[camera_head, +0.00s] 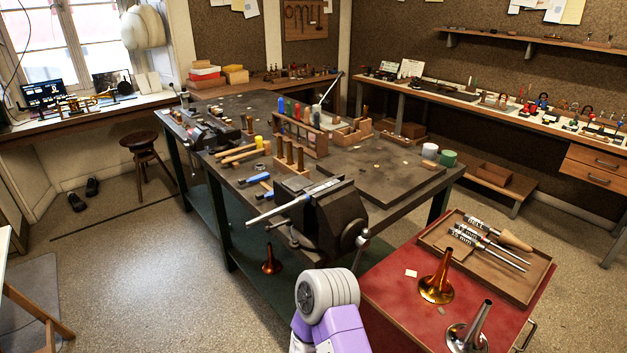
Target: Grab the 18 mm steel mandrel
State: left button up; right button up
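Several steel rods with pale engraved-looking labels lie in a shallow wooden tray (428,240) on the red-topped cart at the right. The upper labelled rod (490,229) has a wooden handle (515,240) at its right end. A lower labelled rod (492,251) lies just in front of it. The labels are too small to read surely, so I cannot tell which rod is the 18 mm mandrel. A purple and grey link of my arm (328,308) rises at the bottom centre, left of the cart. Neither gripper shows.
The red cart top (392,283) also carries a brass bell (437,280) and a silver bell (468,328) in front of the tray. A bench vise (335,213) with a long metal rod (290,203) stands at the workbench corner, left of the cart. Open floor lies at the left.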

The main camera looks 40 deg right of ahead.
aim_at(307, 197)
jog(key=z, duration=0.8)
jog(key=i, duration=0.8)
jog(key=z, duration=0.85)
